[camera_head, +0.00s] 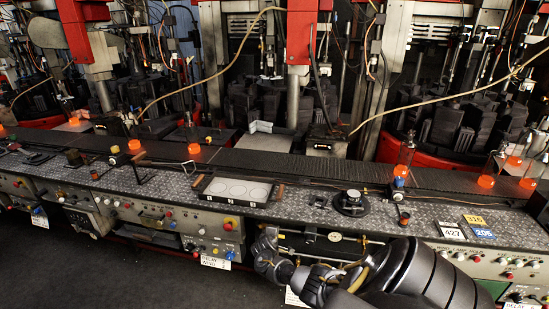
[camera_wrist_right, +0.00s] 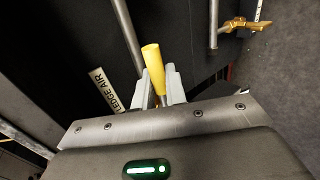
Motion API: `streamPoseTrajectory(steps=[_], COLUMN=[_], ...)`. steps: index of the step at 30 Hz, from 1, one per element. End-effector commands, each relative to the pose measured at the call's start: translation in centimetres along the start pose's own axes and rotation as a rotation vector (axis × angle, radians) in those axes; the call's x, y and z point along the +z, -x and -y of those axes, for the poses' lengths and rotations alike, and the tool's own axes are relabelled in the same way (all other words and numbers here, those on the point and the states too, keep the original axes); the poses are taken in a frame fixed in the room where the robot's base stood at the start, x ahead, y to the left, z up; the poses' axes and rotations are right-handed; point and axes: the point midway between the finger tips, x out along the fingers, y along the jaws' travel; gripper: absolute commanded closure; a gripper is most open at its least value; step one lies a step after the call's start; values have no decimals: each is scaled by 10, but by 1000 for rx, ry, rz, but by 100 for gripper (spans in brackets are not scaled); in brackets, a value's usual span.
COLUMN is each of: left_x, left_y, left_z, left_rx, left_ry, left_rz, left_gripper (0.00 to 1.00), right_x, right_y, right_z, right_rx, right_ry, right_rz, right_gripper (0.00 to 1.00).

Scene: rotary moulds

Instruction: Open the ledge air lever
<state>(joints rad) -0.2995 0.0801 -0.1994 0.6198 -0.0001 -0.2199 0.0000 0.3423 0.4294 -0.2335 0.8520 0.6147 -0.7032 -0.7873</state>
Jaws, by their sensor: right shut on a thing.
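The ledge air lever has a yellow handle (camera_wrist_right: 154,62) in the right wrist view, between my right gripper's pale fingers. My right gripper (camera_wrist_right: 157,85) is shut on this handle. A white label (camera_wrist_right: 105,89) reading "LEDGE AIR" is just left of the fingers. In the head view my right arm comes in from the lower right, and the right gripper (camera_head: 266,245) is at the front of the console, below the ledge. The lever is hidden or too small to make out there. My left gripper is not in view.
A brass valve (camera_wrist_right: 245,24) on a pipe is at the upper right of the wrist view. In the head view, a tray with white discs (camera_head: 237,190) and a round black device (camera_head: 351,203) sit on the metal ledge (camera_head: 300,205). Dark floor (camera_head: 120,275) is clear at lower left.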

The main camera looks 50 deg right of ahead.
Motion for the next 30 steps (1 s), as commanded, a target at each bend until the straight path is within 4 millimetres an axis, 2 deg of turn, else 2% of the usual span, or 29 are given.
streamPoseTrajectory(steps=[2,3,6,7,15,19,30], left_x=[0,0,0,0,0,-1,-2], left_y=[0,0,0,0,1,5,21], left_z=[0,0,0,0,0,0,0], left_rx=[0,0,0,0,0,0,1], left_ry=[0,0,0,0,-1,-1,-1], left_rz=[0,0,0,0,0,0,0], left_gripper=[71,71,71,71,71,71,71], right_x=[0,0,0,0,0,0,0], right_y=[0,0,0,0,1,11,78], right_z=[-3,-3,-2,-2,-1,-2,-3], right_rx=[4,4,3,3,2,2,2], right_ry=[-2,-2,-2,-2,-1,0,-2], right_rz=[1,0,0,0,-1,-2,-3], right_gripper=[100,83,70,69,69,69,69])
